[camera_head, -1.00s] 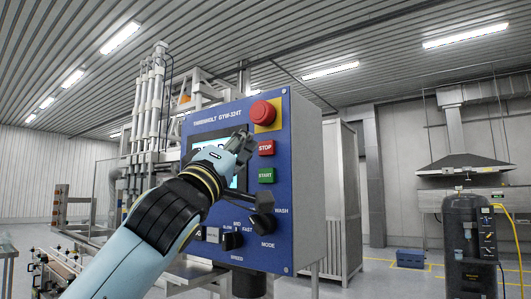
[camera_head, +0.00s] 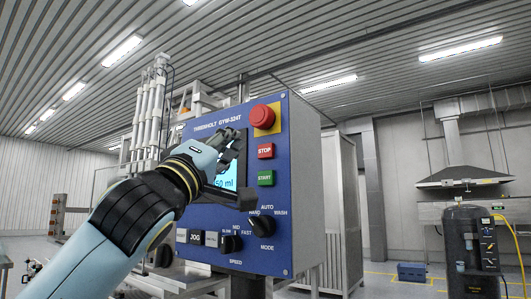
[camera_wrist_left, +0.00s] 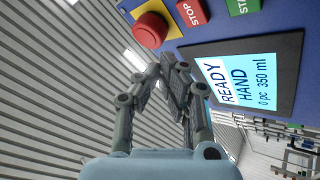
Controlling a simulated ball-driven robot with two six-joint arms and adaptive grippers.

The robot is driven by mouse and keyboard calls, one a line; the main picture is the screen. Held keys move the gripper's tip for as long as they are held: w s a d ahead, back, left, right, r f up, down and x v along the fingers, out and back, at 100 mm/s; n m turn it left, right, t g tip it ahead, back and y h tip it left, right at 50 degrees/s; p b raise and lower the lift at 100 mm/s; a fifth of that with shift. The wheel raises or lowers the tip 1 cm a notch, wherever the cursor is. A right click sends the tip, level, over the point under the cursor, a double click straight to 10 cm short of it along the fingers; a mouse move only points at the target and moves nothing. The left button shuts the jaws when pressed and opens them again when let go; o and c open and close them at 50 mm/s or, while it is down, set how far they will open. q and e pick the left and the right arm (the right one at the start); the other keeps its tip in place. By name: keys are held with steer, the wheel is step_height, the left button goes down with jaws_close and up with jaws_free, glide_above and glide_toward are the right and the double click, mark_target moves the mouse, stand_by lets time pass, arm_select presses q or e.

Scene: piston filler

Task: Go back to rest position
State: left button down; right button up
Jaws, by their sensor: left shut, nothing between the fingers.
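My left gripper (camera_head: 231,140) is shut and empty in front of the upper part of the blue control panel (camera_head: 205,263). In the left wrist view the left gripper (camera_wrist_left: 176,62) shows its fingers together, near the screen (camera_wrist_left: 240,82), which reads READY, HAND, 0 pc, 350 ml. The screen also shows partly in the head view (camera_head: 226,178), with the gripper and hand hiding much of it. The red emergency button (camera_head: 262,117) on its yellow plate is at the panel's top right. My right gripper is not in view.
The red STOP button (camera_head: 265,151) and green START button (camera_head: 265,178) sit right of the screen. The mode knob (camera_head: 262,225), speed knob (camera_head: 231,243) and JOG button (camera_head: 195,237) are below. A black tank (camera_head: 468,245) and a blue box (camera_head: 411,271) stand at the right.

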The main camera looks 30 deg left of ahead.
arm_select(q)
step_height(320, 180, down, 31)
steer(key=s+a+m+g+y, duration=0.1)
steer(key=s+m+g+y, duration=0.2)
steer(key=g, duration=0.8)
steer(key=s+d+f+m+g+h, duration=0.25)
steer(key=s+f+m+g, duration=0.25)
steer(key=s+f, duration=0.5)
steer(key=s+d+f+m+g+h, duration=0.1)
steer(key=s+d+f+m+g, duration=0.3)
steer(key=s+f, duration=0.6)
steer(key=s+a+f+g+b, duration=0.2)
steer(key=f+b, duration=0.1)
steer(key=f, duration=1.4)
steer(key=s+a+f+g+b, duration=0.15)
steer(key=f+b, duration=0.25)
steer(key=f, duration=1.3)
steer(key=s+a+f+b, duration=0.1)
steer(key=s+f+b, duration=0.4)
steer(key=s+f, duration=1.3)
step_height(320, 180, down, 4)
steer(key=shift+r+m+g, duration=0.25)
steer(key=shift+m+g, duration=0.05)
steer(key=shift+g, duration=0.15)
